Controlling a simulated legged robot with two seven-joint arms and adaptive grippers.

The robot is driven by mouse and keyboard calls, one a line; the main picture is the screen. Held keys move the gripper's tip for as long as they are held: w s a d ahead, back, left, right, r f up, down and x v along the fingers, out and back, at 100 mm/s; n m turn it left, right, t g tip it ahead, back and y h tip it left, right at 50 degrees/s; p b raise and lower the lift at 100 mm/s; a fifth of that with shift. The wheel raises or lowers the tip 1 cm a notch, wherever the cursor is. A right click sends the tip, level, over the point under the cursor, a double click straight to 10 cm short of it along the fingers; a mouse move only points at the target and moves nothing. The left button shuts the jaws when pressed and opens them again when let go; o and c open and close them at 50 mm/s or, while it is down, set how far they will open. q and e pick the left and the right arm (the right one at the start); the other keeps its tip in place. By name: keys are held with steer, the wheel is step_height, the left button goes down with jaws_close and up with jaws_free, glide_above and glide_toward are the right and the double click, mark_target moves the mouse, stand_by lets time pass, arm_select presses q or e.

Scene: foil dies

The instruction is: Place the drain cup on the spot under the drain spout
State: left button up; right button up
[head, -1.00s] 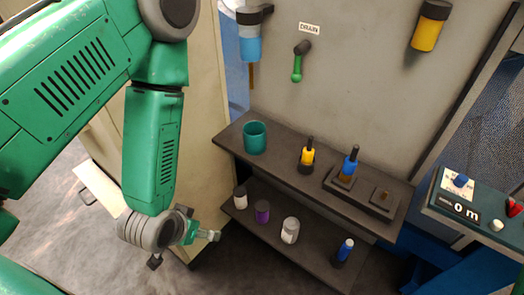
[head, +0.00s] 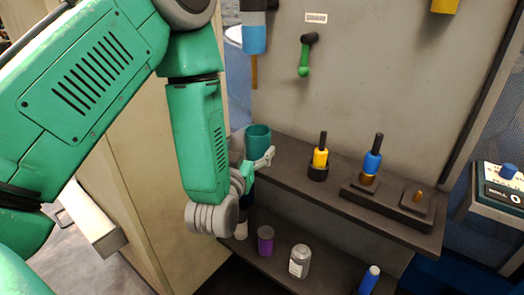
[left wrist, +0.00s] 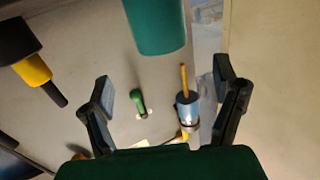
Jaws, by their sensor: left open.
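The teal drain cup (head: 257,138) stands upright at the left end of the upper shelf. My left gripper (head: 263,164) is in front of it and overlaps its lower right edge in the head view. In the left wrist view the cup (left wrist: 160,24) is at the top, between and beyond the two open fingers (left wrist: 163,78), with nothing held. A green lever (head: 304,58) is under a small wall label. No marked spot is clear. My right gripper is not seen.
The lower shelf holds a purple can (head: 265,240), a silver jar (head: 299,261) and a blue-topped bottle (head: 369,279).

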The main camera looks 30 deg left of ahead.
arm_select(q)
glide_toward(260, 126)
steer(key=shift+x, duration=1.05)
steer(key=b+x, duration=0.1)
steer(key=x, duration=0.4)
steer(key=shift+d, duration=0.1)
steer(key=shift+c, duration=0.5)
steer(key=c, duration=1.3)
